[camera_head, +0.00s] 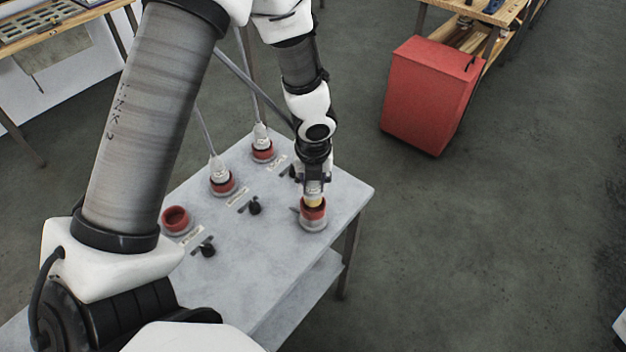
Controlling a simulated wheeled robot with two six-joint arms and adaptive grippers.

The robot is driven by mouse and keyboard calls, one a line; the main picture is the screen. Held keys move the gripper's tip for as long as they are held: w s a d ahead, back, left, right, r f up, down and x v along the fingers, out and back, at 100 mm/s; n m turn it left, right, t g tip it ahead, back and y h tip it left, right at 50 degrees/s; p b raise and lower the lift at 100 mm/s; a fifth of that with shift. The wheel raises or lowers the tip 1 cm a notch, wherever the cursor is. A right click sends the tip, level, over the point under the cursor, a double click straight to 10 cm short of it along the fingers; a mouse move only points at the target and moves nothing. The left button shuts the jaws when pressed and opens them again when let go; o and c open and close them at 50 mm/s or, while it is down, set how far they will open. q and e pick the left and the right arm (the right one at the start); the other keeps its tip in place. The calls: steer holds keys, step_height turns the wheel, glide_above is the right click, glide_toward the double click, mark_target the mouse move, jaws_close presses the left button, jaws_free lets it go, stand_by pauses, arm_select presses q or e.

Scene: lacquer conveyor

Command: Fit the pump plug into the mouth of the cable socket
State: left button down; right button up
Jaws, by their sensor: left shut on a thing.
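My left gripper (314,183) points down over the right part of the grey table and is shut on the pump plug. The plug's pale and yellow lower part (314,201) shows just below the fingers. Under it stands a red-rimmed socket with a grey base (313,222), which I take to be the cable socket. The plug's yellow end is at the socket's mouth and overlaps its red rim; I cannot tell how deep it sits. The fingers hide the plug's upper part. My right gripper is not in view.
An empty red socket (176,219) is on the table (270,240) at left. Two other red sockets (222,187) (263,155) hold white plugs with cables. Black knobs (254,207) stand between labels.

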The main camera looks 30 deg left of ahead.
arm_select(q)
steer(key=shift+f+b, duration=1.65)
steer(key=shift+f, duration=0.3)
steer(key=c, duration=0.6)
jaws_free()
steer(key=shift+r, duration=0.1)
steer(key=r, duration=0.4)
steer(key=s+r, duration=0.1)
steer(key=r, duration=0.3)
steer(key=d+r, duration=0.1)
steer(key=r, duration=0.2)
steer(key=shift+s+r, duration=0.15)
steer(key=shift+r, duration=0.25)
steer(key=shift+f, duration=0.1)
